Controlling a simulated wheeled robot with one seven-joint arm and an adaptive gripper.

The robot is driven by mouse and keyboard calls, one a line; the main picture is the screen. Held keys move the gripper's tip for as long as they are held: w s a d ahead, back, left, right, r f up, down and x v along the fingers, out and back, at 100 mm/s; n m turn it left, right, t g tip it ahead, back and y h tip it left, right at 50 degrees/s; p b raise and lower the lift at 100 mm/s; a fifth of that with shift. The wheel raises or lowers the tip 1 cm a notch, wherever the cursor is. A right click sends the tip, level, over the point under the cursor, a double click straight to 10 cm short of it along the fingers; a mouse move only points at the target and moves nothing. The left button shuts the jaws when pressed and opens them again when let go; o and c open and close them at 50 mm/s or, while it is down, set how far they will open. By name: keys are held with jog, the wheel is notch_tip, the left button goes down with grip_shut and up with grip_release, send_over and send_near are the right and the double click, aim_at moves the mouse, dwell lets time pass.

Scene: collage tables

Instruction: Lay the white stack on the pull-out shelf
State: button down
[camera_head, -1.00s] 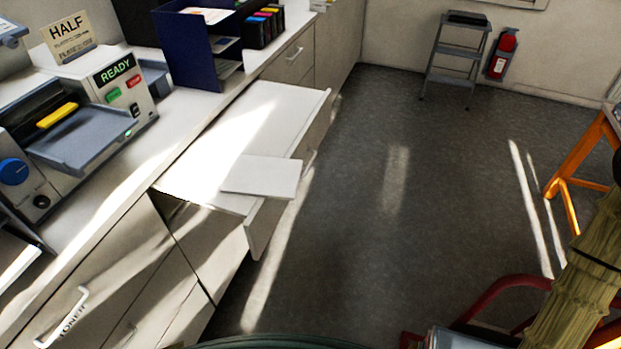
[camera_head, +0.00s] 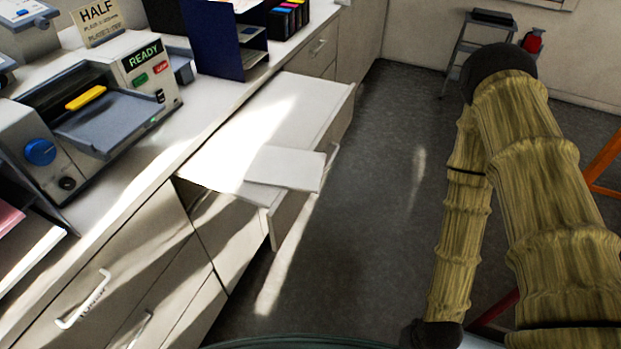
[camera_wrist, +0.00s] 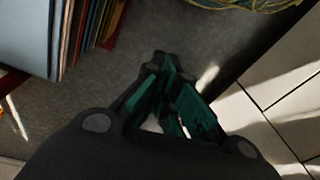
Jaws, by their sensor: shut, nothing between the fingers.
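The white stack (camera_head: 286,167) lies flat on the white pull-out shelf (camera_head: 292,108), near its front end, in the head view. One corner of the stack reaches close to or slightly past the shelf's outer edge. My gripper (camera_wrist: 160,85) shows in the wrist view with its dark and teal fingers closed together and nothing held. It hangs over the grey floor, away from the stack. In the head view my arm in its tan sleeve rises at the right; the gripper itself is not seen there.
The folding machine (camera_head: 95,115) with a READY sign stands on the counter to the left. A blue sorter (camera_head: 228,40) and ink cartridges (camera_head: 288,18) stand behind. A step stool (camera_head: 455,60) and a fire extinguisher (camera_head: 533,41) are at the back wall. The middle floor is open.

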jog(key=w+a+r+m+t+y+b, duration=0.1)
jog(key=w+a+r+t+y+b, duration=0.1)
jog(key=w, duration=0.6)
jog(key=w+a+r+m+t+y+b, duration=0.1)
jog(key=w+a+r+t+y+b, duration=0.15)
jog(key=w, duration=0.65)
jog(key=w+a+r+m+t+y+b, duration=0.1)
jog(key=w+a+t+y+b, duration=0.1)
jog(key=w, duration=0.6)
jog(key=w+a+r+g+y+b, duration=0.1)
jog(key=w+r+y+b, duration=0.3)
jog(key=r, duration=0.5)
jog(key=w+a+r+g+y+b, duration=0.1)
jog(key=w+r+y, duration=0.4)
jog(key=r, duration=0.4)
jog(key=w+a+y+p, duration=0.1)
jog(key=w+a+p, duration=0.1)
jog(key=a, duration=1.1)
jog(key=shift+w+a+f+p, duration=0.2)
jog(key=shift+w+a+p, duration=0.15)
jog(key=shift+p, duration=0.35)
